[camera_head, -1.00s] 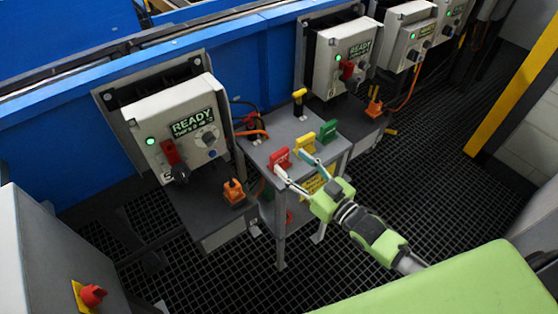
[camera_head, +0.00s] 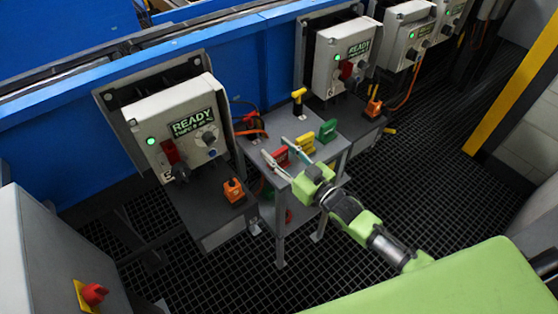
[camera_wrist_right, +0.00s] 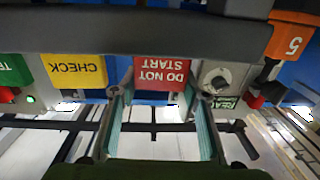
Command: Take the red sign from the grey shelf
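The red sign (camera_head: 281,156) stands on the top of the grey shelf (camera_head: 284,126), at its near left corner. In the right wrist view the red sign (camera_wrist_right: 162,72) shows upside down with the words DO NOT START. My right gripper (camera_head: 275,148) is open. Its two fingers reach over the shelf top, one to either side of the red sign. In the right wrist view the fingertips (camera_wrist_right: 157,95) flank the sign; I cannot tell whether they touch it. My left gripper is not in view.
A yellow sign (camera_head: 305,144) and a green sign (camera_head: 327,131) stand in a row right of the red one. A yellow-handled item (camera_head: 299,97) stands at the back. Control boxes (camera_head: 180,130) stand on both sides of the shelf, before the blue conveyor wall (camera_head: 60,150).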

